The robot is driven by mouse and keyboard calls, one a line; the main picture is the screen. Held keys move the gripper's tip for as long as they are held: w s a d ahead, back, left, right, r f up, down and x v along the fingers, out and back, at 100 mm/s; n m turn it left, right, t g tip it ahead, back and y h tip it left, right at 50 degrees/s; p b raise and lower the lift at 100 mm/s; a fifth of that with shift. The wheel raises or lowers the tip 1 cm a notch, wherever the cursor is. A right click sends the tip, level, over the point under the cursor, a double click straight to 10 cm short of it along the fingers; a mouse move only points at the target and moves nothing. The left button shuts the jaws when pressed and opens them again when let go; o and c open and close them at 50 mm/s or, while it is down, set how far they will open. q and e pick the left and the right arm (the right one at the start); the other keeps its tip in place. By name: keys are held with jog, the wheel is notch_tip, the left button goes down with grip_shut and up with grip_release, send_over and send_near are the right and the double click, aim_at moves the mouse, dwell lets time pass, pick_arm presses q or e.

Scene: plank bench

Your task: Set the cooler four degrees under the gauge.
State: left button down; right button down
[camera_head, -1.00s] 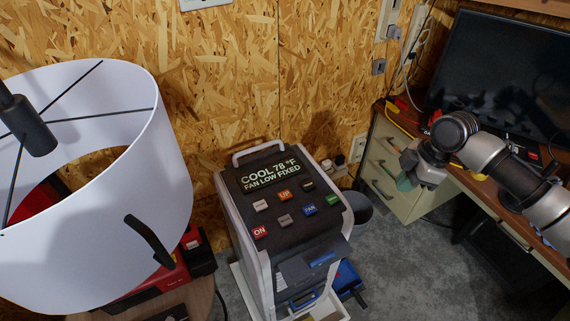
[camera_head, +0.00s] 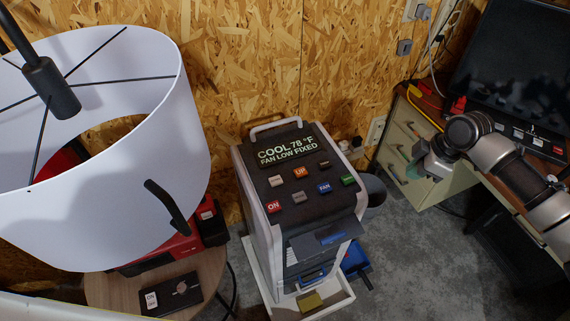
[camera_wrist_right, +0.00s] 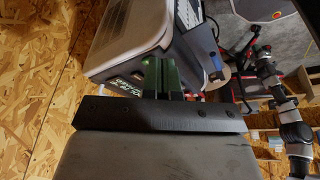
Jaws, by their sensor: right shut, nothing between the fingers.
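The cooler (camera_head: 258,230) is a tall grey-and-black unit with a white handle. Its display (camera_head: 286,149) reads "COOL 78 °F" and "FAN LOW FIXED". Below are an orange UP button (camera_head: 300,172), a red ON button (camera_head: 273,207), a blue FAN button (camera_head: 324,188), a green button (camera_head: 348,180), and grey and dark buttons with unreadable labels. My right gripper (camera_head: 416,170) is shut and empty, right of the cooler and apart from it. Its green fingers (camera_wrist_right: 160,76) show in the right wrist view before the cooler (camera_wrist_right: 130,35). I make out no gauge. My left gripper is out of view.
A large white lampshade (camera_head: 110,190) fills the left. A round wooden stool (camera_head: 110,292) holds a black device with an ON label (camera_head: 172,294). A desk with drawers (camera_head: 412,140) and a dark monitor (camera_head: 515,70) stand at right.

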notch_tip(320, 180, down, 19)
jog(key=d+m+t, duration=0.1)
jog(key=m+t, duration=0.1)
jog(key=m, duration=0.4)
jog(key=s+d+f+m+h, duration=0.15)
jog(key=s+f+m, duration=0.25)
jog(key=s+f, duration=0.85)
jog(key=s+a+f+m, duration=0.1)
jog(key=s+f, duration=0.4)
jog(key=s, duration=0.6)
jog(key=s+a+f+m+g+h, duration=0.1)
jog(key=s+a+f, duration=0.2)
jog(key=s+f, duration=0.3)
jog(key=s+a+f+m+g+h, duration=0.1)
jog(key=s+f, duration=0.4)
jog(key=s, duration=1.1)
jog(key=shift+a+f, duration=0.2)
jog(key=shift+a, duration=0.2)
jog(key=shift+d, duration=0.1)
